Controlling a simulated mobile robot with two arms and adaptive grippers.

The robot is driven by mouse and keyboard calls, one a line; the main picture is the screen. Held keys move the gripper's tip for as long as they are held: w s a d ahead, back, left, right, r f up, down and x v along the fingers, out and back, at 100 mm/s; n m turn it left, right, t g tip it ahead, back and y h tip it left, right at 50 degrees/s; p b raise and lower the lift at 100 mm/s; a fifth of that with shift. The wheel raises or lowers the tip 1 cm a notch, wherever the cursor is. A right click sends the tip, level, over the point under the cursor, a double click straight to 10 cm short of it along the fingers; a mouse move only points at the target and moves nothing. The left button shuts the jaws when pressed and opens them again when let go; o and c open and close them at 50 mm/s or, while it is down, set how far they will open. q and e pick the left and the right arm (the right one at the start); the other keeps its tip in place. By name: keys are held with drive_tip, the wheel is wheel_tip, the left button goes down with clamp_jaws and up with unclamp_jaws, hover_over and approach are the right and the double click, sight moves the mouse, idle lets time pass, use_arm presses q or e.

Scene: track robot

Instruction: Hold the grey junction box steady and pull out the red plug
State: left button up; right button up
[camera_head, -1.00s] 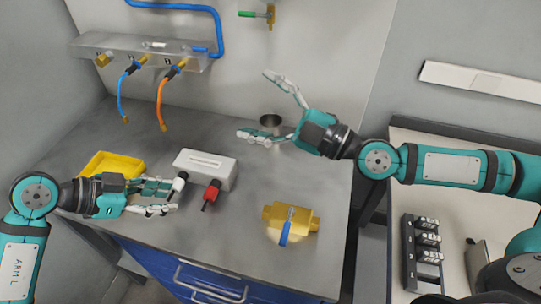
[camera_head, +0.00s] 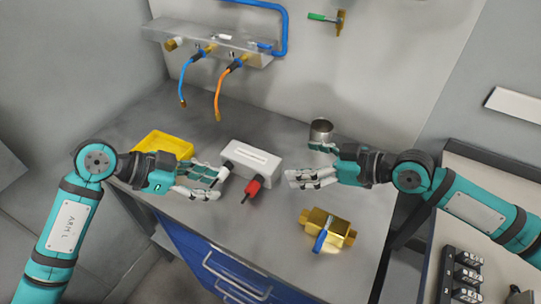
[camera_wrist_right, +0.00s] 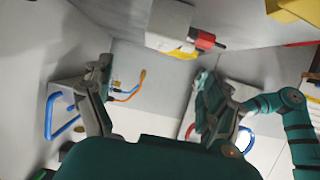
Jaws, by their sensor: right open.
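The pale grey junction box (camera_head: 262,158) lies on the grey worktop in the head view. The red plug (camera_head: 253,186) sticks out of its near side, with a white and black plug (camera_head: 226,168) to its left. My left gripper (camera_head: 214,184) is open, its fingertips at the box's left end by the white plug; contact cannot be told. My right gripper (camera_head: 304,163) is open and empty, to the right of the box and apart from it. In the right wrist view, the box (camera_wrist_right: 168,18) and red plug (camera_wrist_right: 205,40) show beyond the open right fingers (camera_wrist_right: 153,72).
A yellow tray (camera_head: 164,144) stands behind my left gripper. A brass block with a blue-handled valve (camera_head: 340,226) lies front right. A metal cup (camera_head: 320,130) stands behind my right gripper. Blue and orange hoses (camera_head: 219,95) hang from the wall shelf.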

sight(252, 157)
drive_tip(key=x, duration=1.5)
